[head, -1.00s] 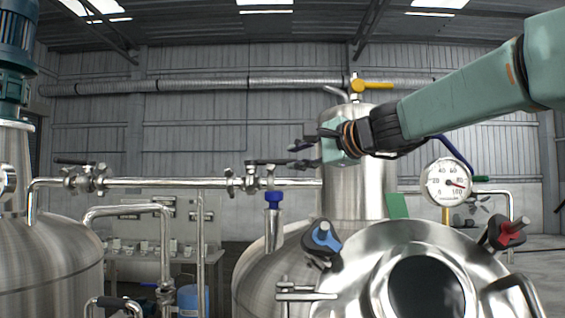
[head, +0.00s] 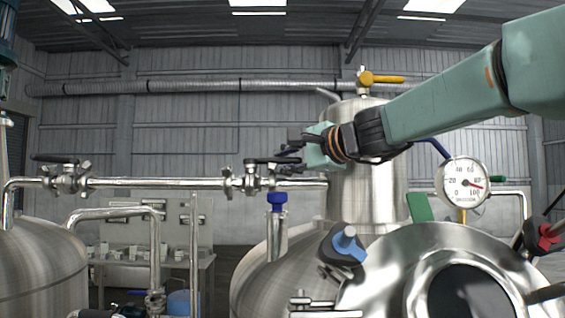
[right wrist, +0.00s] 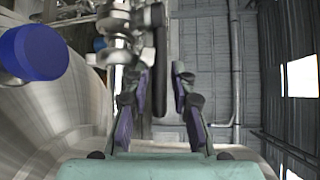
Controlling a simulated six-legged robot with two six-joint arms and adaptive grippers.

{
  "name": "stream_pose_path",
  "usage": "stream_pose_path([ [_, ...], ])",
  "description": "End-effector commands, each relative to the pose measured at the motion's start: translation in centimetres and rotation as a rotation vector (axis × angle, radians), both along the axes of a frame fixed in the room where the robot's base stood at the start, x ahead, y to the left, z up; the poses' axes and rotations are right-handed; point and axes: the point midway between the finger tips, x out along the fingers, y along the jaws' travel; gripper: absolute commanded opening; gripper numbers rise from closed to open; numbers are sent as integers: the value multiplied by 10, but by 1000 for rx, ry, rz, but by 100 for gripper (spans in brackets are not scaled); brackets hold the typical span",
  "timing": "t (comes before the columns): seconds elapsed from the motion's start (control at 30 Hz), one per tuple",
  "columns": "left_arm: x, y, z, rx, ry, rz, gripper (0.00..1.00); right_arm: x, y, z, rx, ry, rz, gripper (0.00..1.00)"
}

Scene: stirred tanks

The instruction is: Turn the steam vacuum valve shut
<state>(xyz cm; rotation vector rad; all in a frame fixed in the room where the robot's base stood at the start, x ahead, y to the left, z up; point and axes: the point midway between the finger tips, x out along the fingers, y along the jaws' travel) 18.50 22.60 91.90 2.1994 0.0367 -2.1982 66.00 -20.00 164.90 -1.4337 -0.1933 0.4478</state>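A black-handled valve (head: 250,178) sits on the horizontal steel pipe, left of the tall steel cylinder, with its lever (head: 272,160) pointing right. No label is readable, so I cannot tell by name whether it is the steam vacuum valve. My right gripper (head: 287,152) is close to the lever's right end. In the right wrist view the gripper (right wrist: 160,105) is open, and the dark lever (right wrist: 160,62) shows between and beyond the two fingers. Contact is not visible. My left gripper is out of view.
A second black-handled valve (head: 62,178) is on the same pipe at left. A blue-capped stub (head: 277,203) stands just below the near valve. A yellow-handled valve (head: 380,78) tops the cylinder (head: 360,195). A pressure gauge (head: 464,182) and a round steel lid (head: 400,262) are at right.

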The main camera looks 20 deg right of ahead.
Motion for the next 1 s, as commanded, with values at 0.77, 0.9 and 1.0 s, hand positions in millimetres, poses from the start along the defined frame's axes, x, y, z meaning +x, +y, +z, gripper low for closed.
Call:
stream_pose_path([
  [0.77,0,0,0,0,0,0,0,-2,1,1,1,-2,1,0],
  [0.9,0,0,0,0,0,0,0,-1,2,1,0,-1,1,0],
  [1.0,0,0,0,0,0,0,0,-1,2,1,0,-1,1,0],
])
